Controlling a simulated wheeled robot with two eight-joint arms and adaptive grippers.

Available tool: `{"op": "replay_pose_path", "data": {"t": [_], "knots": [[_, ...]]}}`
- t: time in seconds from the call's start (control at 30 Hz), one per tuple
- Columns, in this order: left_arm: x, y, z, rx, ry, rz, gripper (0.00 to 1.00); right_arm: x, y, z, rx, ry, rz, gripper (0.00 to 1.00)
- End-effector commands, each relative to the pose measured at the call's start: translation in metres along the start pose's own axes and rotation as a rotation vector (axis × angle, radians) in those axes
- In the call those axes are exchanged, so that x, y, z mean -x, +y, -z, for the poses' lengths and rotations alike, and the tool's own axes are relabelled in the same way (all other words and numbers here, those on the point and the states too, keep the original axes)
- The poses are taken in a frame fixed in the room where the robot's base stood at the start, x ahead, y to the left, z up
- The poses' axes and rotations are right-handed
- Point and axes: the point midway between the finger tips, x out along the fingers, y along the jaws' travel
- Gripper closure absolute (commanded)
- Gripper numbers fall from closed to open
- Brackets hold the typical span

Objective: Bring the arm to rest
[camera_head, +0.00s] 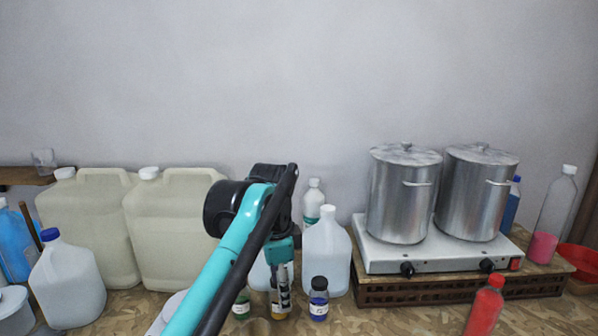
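One teal and black arm of mine comes in from the bottom, left of the middle, and bends down at its elbow. I take it for my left arm. Its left gripper (281,294) points down among the bottles at the front of the table. The fingers are small and partly merge with what is behind them, so I cannot tell whether they are open or shut. A bit of amber (278,316) shows at the fingertips; I cannot tell whether it is held. My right gripper is not in view.
Small dark-capped bottles (319,299) and a white jug (327,252) stand close right of the gripper. Large cream drums (175,245) stand left. Two steel pots (403,200) stand on a white hotplate (385,262) at right. A red bottle (485,306) is front right.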

Motion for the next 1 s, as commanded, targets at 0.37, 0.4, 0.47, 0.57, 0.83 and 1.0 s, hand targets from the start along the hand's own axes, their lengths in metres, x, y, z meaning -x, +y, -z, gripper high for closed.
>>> {"op": "replay_pose_path", "data": {"t": [0.37,0.4,0.47,0.57,0.83,1.0], "knots": [[-0.046,0.049,-0.089,0.531,0.125,0.172,0.38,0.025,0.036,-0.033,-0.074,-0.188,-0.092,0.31],[-0.057,0.059,-0.102,0.614,0.15,0.197,0.38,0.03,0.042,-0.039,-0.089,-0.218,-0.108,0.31],[-0.075,0.075,-0.12,0.737,0.192,0.233,0.38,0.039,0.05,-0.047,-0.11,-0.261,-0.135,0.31],[-0.106,0.1,-0.148,0.927,0.263,0.284,0.38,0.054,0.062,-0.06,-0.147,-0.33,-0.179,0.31],[-0.165,0.142,-0.186,1.232,0.403,0.356,0.38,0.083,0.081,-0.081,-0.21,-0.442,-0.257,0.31],[-0.171,0.146,-0.19,1.262,0.418,0.361,0.38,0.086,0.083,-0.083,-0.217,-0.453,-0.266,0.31]]}}
